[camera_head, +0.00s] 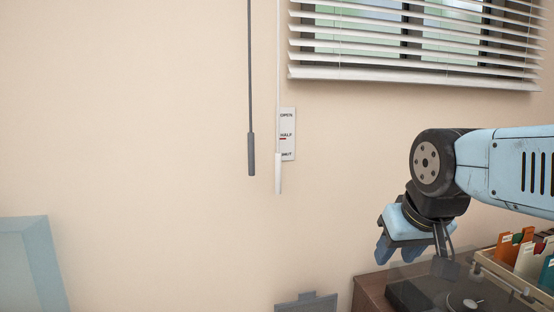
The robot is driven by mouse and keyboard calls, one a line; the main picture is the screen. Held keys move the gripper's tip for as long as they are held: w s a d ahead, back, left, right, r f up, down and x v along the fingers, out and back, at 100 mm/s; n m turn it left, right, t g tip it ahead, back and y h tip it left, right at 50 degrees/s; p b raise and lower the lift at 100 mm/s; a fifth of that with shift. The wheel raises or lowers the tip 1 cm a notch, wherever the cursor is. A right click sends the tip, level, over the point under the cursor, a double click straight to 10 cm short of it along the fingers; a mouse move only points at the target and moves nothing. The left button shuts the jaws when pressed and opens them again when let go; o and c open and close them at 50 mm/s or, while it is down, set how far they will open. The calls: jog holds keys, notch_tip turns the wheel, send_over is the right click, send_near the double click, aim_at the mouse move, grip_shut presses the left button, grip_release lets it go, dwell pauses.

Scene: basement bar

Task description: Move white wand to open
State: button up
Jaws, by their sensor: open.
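The white wand (278,172) hangs upright against the wall in the middle of the view, its thicker handle at the lower end. Behind it and to its right is a white label (289,122) reading OPEN, HALF and SHUT from top to bottom, with a red mark by HALF. The top of the wand's handle is about level with SHUT. A dark grey wand (251,150) hangs just left of it, apart from it. My gripper (394,254) is open and empty, pointing down, to the right of and lower than the white wand.
A window blind (415,73) with tilted slats is at the upper right. Below my arm are a dark turntable (430,297) and a crate of records (525,286). A pale blue panel (28,265) stands at the lower left. The wall around the wands is clear.

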jog(key=w+d+r+n+t, duration=0.15)
jog(key=w+t, duration=0.25)
jog(key=w, duration=0.5)
jog(key=w+d+r+t, duration=0.1)
jog(key=w+r+t, duration=0.2)
jog(key=w, duration=0.7)
jog(key=n+y, duration=0.7)
jog(key=y, duration=0.5)
send_near(278, 173)
jog(key=x, duration=1)
jog(key=shift+w+f, duration=0.15)
jog(key=shift+w, duration=0.4)
jog(key=shift+c, duration=0.3)
grip_shut()
